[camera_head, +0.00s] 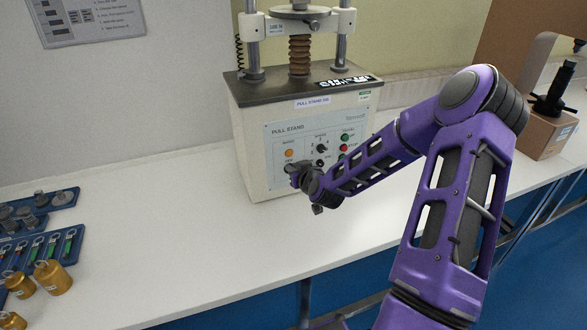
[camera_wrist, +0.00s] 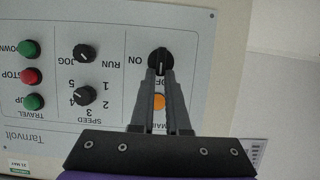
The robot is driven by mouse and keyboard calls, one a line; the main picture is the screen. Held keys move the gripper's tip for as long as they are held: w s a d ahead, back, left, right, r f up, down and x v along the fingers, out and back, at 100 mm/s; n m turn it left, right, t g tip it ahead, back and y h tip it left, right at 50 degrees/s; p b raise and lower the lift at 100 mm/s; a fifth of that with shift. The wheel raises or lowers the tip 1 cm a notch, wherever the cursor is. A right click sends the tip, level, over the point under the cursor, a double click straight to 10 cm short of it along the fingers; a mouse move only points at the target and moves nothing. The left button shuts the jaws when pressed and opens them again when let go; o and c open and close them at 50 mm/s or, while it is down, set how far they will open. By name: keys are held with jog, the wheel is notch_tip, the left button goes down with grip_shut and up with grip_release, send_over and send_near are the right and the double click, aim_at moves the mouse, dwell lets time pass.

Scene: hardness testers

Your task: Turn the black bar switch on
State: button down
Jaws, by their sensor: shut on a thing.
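The black bar switch (camera_wrist: 159,58) sits on the grey control panel of the pull stand (camera_head: 303,120). In the wrist view its bar stands about upright, with a pale mark towards the partly hidden OFF label; the ON label lies to its left. My gripper (camera_wrist: 160,73) has its fingertips at the switch, closed on the bar. In the head view my gripper (camera_head: 291,170) is at the lower left of the panel and covers the switch.
An orange lamp (camera_head: 289,153) is beside the switch, partly behind my fingers in the wrist view. Black knobs (camera_wrist: 83,53) and red and green buttons (camera_wrist: 32,76) share the panel. Weights (camera_head: 52,277) stand at the left; the bench front is clear.

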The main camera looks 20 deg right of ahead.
jog(key=shift+d+m, duration=0.1)
jog(key=shift+m, duration=0.2)
jog(key=m+t+y+b, duration=0.1)
jog(key=m+y+b, duration=0.1)
jog(key=m+b, duration=0.1)
jog(key=d+f+m+t+y+b, duration=0.1)
jog(key=m+y+b, duration=0.1)
jog(key=m+b, duration=0.2)
jog(key=d+f+m+t+y+b, duration=0.1)
jog(key=m+y+b, duration=0.1)
jog(key=m+b, duration=0.2)
jog(key=shift+d+f+m+y, duration=0.25)
jog(key=shift+m+y, duration=0.15)
jog(key=shift+m, duration=0.5)
dwell(0.5)
jog(key=c, duration=0.9)
grip_release()
